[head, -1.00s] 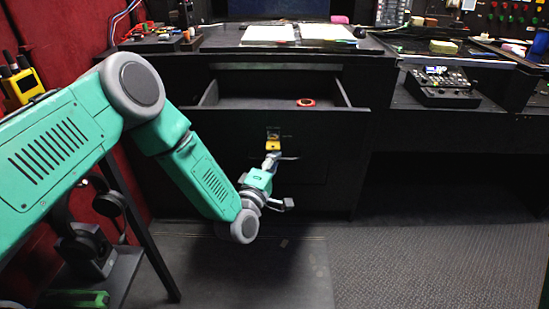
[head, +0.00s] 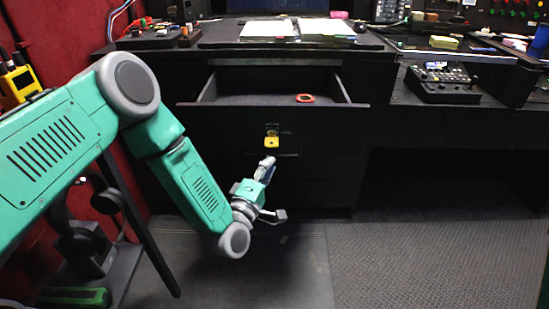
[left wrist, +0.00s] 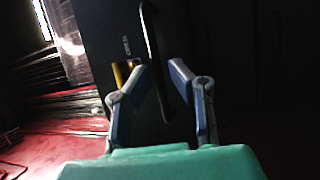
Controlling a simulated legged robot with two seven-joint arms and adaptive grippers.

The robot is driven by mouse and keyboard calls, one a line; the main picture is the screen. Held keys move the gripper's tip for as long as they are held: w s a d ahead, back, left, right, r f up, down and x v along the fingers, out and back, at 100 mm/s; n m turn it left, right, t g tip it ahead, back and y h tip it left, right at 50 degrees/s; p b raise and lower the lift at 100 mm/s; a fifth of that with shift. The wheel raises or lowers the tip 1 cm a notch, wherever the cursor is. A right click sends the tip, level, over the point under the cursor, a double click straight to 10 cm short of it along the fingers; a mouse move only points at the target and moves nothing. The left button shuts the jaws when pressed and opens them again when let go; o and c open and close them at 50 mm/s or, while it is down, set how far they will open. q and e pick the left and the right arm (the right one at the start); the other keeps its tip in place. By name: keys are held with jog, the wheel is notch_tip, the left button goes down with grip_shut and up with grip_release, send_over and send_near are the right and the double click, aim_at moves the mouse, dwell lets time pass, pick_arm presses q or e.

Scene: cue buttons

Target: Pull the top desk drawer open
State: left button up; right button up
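The top desk drawer (head: 215,125) is pulled out, and its inside shows below the desktop. A small yellow piece (head: 271,142) sits on its black front and also shows in the left wrist view (left wrist: 122,72). My left gripper (head: 267,165) is just below and in front of the yellow piece, apart from it. My right gripper is not in view.
A red roll (head: 305,98) lies in the drawer. An open binder (head: 300,28) lies on the desktop above. A black control box (head: 442,84) stands on the right side. A dark stand (head: 130,240) is at the lower left. The floor in front is clear.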

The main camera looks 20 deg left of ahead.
pick_arm(q)
jog(key=d+v, duration=0.1)
jog(key=v, duration=0.6)
jog(key=shift+s+a+f, duration=0.15)
jog(key=shift+s+a, duration=0.3)
jog(key=shift+a, duration=0.05)
jog(key=s+f+m+g+h+p, duration=0.1)
jog(key=s+f+m+g+p, duration=0.2)
jog(key=s+f+m+g, duration=1)
jog(key=s+a+m+g+y+p, duration=0.1)
jog(key=s+a+g, duration=0.2)
jog(key=s, duration=0.6)
jog(key=s+a+m+g+y+p, duration=0.1)
jog(key=s+a+m+g+y, duration=0.1)
jog(key=s+a, duration=0.3)
jog(key=s+r+g, duration=0.1)
jog(key=s, duration=0.2)
jog(key=shift+s+a, duration=0.35)
jog(key=shift+s, duration=0.05)
jog(key=shift+w, duration=0.1)
